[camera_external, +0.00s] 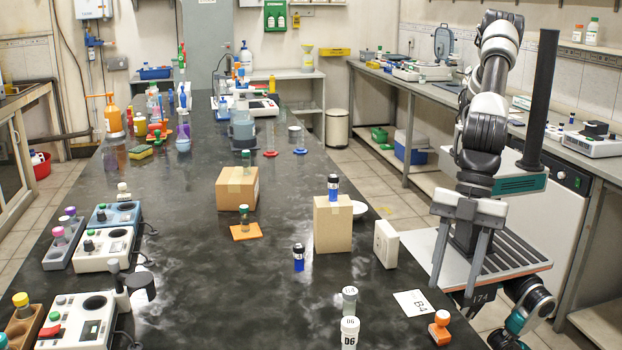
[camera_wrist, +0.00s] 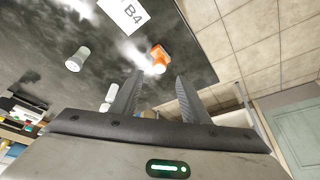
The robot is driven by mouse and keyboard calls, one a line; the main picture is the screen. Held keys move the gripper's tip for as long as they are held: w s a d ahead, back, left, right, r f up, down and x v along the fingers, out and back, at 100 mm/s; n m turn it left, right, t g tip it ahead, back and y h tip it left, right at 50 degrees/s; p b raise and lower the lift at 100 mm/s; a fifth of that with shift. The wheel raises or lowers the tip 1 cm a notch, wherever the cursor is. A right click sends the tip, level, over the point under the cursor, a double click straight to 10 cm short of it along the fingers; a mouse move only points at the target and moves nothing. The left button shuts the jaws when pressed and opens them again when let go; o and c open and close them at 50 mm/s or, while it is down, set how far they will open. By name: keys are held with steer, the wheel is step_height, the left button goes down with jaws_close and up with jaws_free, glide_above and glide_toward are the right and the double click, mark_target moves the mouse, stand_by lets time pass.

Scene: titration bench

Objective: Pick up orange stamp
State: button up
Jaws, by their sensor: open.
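The orange stamp (camera_external: 439,334) stands on the dark bench near its right edge, at the lower right of the external view. It has a rounded top and a wider orange base with some white. It also shows in the wrist view (camera_wrist: 161,55), just beyond my fingertips and roughly between them in the picture. My gripper (camera_wrist: 160,76) is open, with its two dark fingers apart and nothing between them. It appears apart from the stamp.
A white B4 card (camera_external: 414,303) lies beside the stamp. White-capped vials (camera_external: 349,332) stand to its left. A white block (camera_external: 386,244) and a cardboard box (camera_external: 333,226) stand farther back. The bench edge is close on the stamp's right.

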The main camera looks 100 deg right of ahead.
mark_target(443, 314)
steer(key=x, duration=0.5)
steer(key=shift+f, duration=0.4)
jaws_close()
